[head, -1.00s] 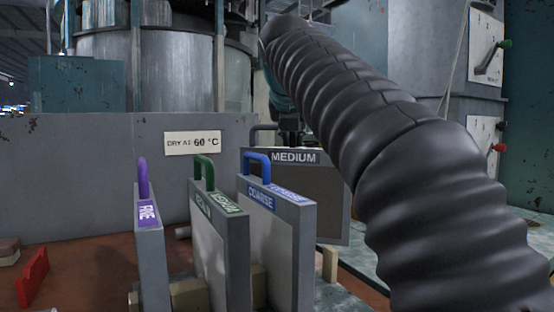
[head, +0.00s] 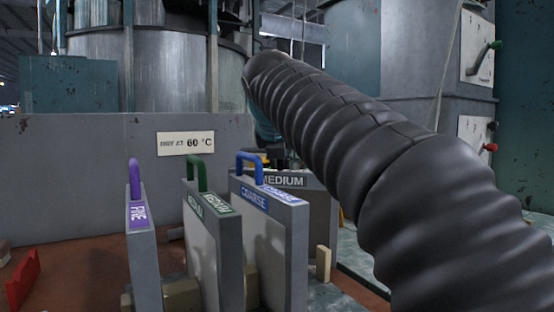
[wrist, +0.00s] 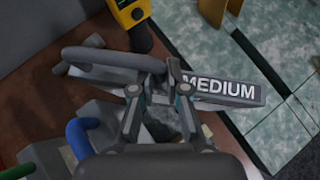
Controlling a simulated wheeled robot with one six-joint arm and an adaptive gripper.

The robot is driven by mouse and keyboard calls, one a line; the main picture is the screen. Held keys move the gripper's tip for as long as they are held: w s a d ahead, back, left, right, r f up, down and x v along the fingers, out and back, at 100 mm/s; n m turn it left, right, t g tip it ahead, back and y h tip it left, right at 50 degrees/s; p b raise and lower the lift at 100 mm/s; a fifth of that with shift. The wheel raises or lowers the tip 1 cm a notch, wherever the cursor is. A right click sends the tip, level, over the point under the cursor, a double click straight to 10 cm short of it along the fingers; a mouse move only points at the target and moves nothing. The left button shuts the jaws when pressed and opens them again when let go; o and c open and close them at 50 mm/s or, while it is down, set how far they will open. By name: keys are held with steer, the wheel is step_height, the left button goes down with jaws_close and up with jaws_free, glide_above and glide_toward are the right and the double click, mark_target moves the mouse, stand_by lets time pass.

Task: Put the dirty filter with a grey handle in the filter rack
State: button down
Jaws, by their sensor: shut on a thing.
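The filter with a grey handle (wrist: 222,90), labelled MEDIUM, is held by my gripper (wrist: 160,84), which is shut on its grey handle in the wrist view. In the head view this filter (head: 322,215) hangs behind the COARSE filter, partly covered by it and by my arm. The filter rack (head: 182,294) shows only in small part at the bottom of the head view. It holds a purple-handled FINE filter (head: 142,255), a green-handled MEDIUM filter (head: 228,262) and a blue-handled COARSE filter (head: 285,250), all upright.
A grey wall with a DRY AT 60 °C sign (head: 186,143) stands behind the rack. A red object (head: 22,280) lies at the lower left. A yellow and black device (wrist: 130,14) is near the held filter. A cabinet with levers (head: 440,100) stands at the right.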

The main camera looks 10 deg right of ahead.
steer(key=c, duration=1.2)
jaws_free()
steer(key=shift+f, duration=0.1)
steer(key=shift+r, duration=0.2)
steer(key=v, duration=1.2)
